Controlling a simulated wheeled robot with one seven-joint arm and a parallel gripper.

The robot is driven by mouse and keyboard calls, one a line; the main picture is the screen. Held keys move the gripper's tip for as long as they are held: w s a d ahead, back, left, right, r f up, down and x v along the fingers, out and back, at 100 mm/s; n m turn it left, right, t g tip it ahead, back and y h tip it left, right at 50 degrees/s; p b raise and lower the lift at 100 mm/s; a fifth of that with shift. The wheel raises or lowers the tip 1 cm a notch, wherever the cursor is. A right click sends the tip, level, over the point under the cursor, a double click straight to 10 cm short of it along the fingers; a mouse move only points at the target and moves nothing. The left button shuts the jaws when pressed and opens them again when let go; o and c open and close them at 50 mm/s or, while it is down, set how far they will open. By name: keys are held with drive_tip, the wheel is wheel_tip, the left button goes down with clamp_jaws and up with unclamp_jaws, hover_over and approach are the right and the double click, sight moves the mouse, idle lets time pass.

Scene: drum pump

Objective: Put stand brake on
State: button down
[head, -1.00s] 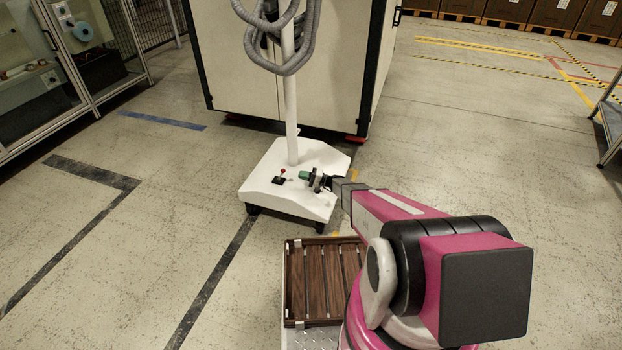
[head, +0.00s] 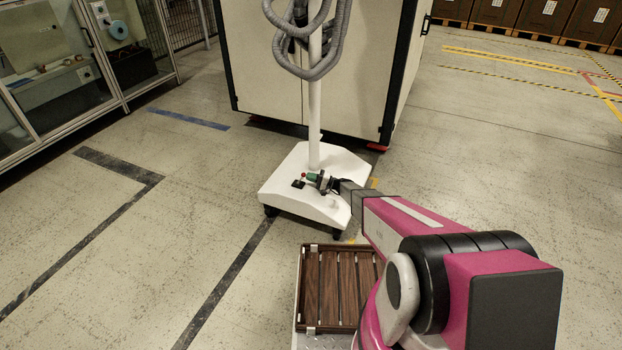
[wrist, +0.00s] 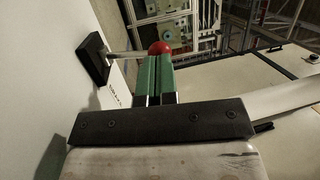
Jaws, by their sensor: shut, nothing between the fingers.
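The stand (head: 290,205) is a white wheeled base with a white pole (head: 314,110) rising from it. Its brake is a small lever with a red ball knob (head: 304,175) on a black plate (head: 298,184) on top of the base. In the wrist view the red knob (wrist: 160,47) and its metal rod (wrist: 126,54) show just beyond the green fingertips. My gripper (head: 312,176) is shut and empty, its green fingers (wrist: 157,76) side by side right at the knob. I cannot tell whether they touch it. The black plate (wrist: 93,60) shows at the left of the wrist view.
Grey hoses (head: 300,50) hang on the pole. A large beige cabinet (head: 360,70) stands behind the stand. A wooden slatted tray (head: 309,290) is in front. Glazed cabinets (head: 60,80) are at the left. The floor is clear at the right.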

drive_tip(key=shift+a+r, duration=0.1)
drive_tip(key=shift+r, duration=0.05)
drive_tip(key=shift+w+a+r+m+h, duration=0.15)
drive_tip(key=shift+a+r+h, duration=0.2)
drive_tip(key=shift+h, duration=0.3)
drive_tip(key=shift+w+a+r+m+h, duration=0.15)
drive_tip(key=shift+a+r+h, duration=0.2)
drive_tip(key=shift+h, duration=0.3)
drive_tip(key=shift+w+a+r+g+h, duration=0.15)
drive_tip(key=shift+a+r+g+h, duration=0.1)
drive_tip(key=shift+a+h, duration=0.3)
drive_tip(key=shift+w+a+r+g+h, duration=0.1)
drive_tip(key=shift+a+r+g+h, duration=0.15)
drive_tip(key=shift+h, duration=0.4)
drive_tip(key=shift+w+a+r+m+g+h, duration=0.1)
drive_tip(key=shift+w+a+m+g+h, duration=0.25)
drive_tip(key=shift+a+h, duration=0.55)
drive_tip(key=shift+w+a+m+g+h, duration=0.15)
drive_tip(key=shift+w+a+h, duration=0.3)
drive_tip(key=shift+a+h, duration=0.45)
drive_tip(key=shift+a, duration=0.15)
drive_tip(key=v, duration=1.4)
drive_tip(key=shift+r, duration=0.5)
drive_tip(key=shift+w+a, duration=0.1)
drive_tip(key=shift+a, duration=0.05)
